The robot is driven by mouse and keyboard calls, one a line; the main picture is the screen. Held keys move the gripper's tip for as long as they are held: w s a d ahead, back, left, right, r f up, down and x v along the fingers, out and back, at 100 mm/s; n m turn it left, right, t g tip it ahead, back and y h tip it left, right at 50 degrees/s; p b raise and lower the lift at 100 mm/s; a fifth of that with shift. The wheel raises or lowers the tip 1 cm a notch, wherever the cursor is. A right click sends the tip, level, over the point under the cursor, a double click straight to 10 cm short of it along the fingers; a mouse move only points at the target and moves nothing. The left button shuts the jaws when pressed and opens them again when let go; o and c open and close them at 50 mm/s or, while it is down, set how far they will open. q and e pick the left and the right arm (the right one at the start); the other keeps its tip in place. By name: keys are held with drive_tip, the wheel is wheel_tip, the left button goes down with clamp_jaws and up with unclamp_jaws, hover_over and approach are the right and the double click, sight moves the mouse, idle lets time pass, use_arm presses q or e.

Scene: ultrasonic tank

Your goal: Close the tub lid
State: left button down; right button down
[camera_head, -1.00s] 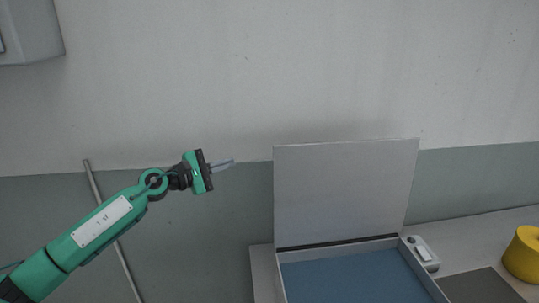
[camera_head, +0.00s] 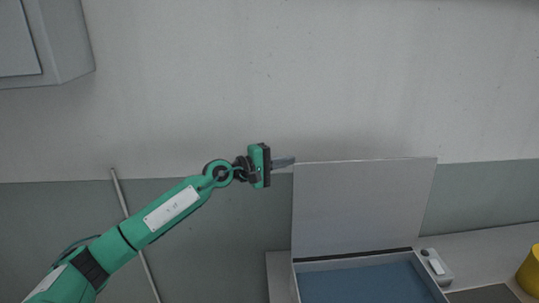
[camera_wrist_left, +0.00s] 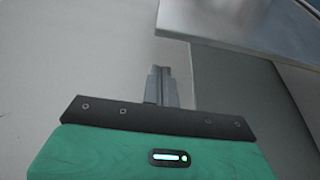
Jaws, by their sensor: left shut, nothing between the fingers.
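The tub lid (camera_head: 362,207) is a flat grey panel standing upright, open, at the back of the tub. The tub (camera_head: 360,282) has a pale rim and a blue inside. My left gripper (camera_head: 284,162) is shut and empty, with its fingertips at the lid's upper left corner; I cannot tell whether they touch it. In the left wrist view the shut fingers (camera_wrist_left: 161,84) point toward a grey panel edge, likely the lid (camera_wrist_left: 240,30), at the upper right. My right gripper is not in view.
A small white control box (camera_head: 436,266) sits right of the tub on the counter (camera_head: 490,245). A yellow round object (camera_head: 531,272) is at the far right. A grey wall cabinet (camera_head: 45,45) hangs at upper left. A thin pole (camera_head: 135,232) leans behind my left arm.

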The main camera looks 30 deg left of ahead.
use_arm(q)
drive_tip(key=s+d+p, duration=0.2)
drive_tip(key=s+p, duration=0.1)
drive_tip(key=shift+s+d+r, duration=0.1)
drive_tip(key=shift+s+r, duration=0.05)
drive_tip(key=shift+r, duration=0.05)
drive_tip(key=shift+s, duration=0.1)
idle(0.3)
